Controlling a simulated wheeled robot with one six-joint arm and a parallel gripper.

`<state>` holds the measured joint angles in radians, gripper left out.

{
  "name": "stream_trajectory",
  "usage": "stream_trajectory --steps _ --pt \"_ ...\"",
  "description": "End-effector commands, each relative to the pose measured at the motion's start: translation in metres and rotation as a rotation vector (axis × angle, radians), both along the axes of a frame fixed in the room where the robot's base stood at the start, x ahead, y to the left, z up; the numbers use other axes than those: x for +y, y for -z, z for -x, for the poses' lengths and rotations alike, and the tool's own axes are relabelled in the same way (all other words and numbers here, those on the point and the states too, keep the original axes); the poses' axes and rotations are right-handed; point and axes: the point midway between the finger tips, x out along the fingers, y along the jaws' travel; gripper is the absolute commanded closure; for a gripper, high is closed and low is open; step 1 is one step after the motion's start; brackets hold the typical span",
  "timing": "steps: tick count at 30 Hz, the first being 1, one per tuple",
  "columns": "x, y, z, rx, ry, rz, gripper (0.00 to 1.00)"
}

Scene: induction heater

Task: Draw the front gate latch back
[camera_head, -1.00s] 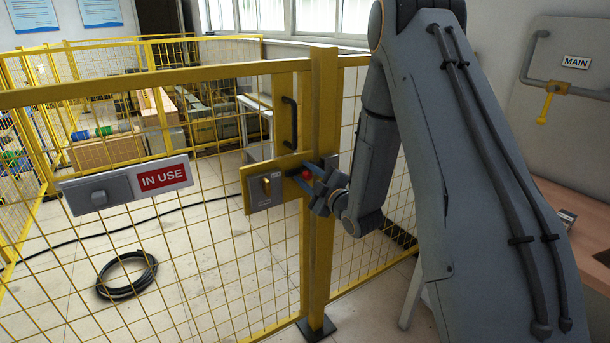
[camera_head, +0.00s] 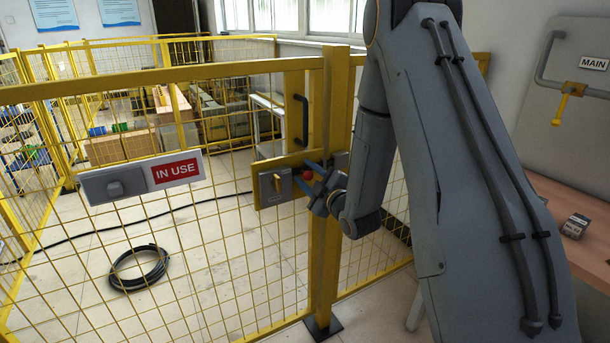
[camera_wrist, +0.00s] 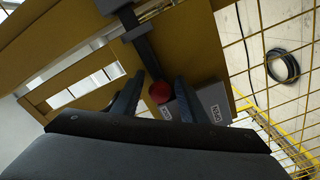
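The front gate latch is a dark sliding bar (camera_wrist: 147,55) with a red round knob (camera_head: 307,174), mounted on the yellow plate of the gate beside the post. In the wrist view the knob (camera_wrist: 160,93) sits between the two fingers of my gripper (camera_wrist: 160,78), one on each side. A gap shows on the left; the right finger is close to it, and contact cannot be told. The bar runs up to dark brackets (camera_wrist: 128,24) at the top. In the head view my gripper (camera_head: 309,176) reaches in from the right, its blue-grey fingers parted around the knob.
A grey switch box (camera_head: 274,187) sits just left of the knob. A black pull handle (camera_head: 301,120) is above. The yellow post (camera_head: 325,265) stands close to my gripper. An IN USE sign (camera_head: 177,170) hangs left. A coiled black hose (camera_head: 139,268) lies behind the mesh.

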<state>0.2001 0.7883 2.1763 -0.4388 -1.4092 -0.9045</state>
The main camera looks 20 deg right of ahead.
Motion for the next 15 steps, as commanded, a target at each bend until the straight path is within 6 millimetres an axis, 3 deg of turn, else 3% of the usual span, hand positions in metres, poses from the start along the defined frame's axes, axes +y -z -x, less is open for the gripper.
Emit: stream_trajectory --steps 8,15 --pt "-0.002 0.000 0.009 -0.001 -0.001 0.001 0.61" --pt "-0.011 0.001 0.046 0.000 0.002 0.001 0.61"
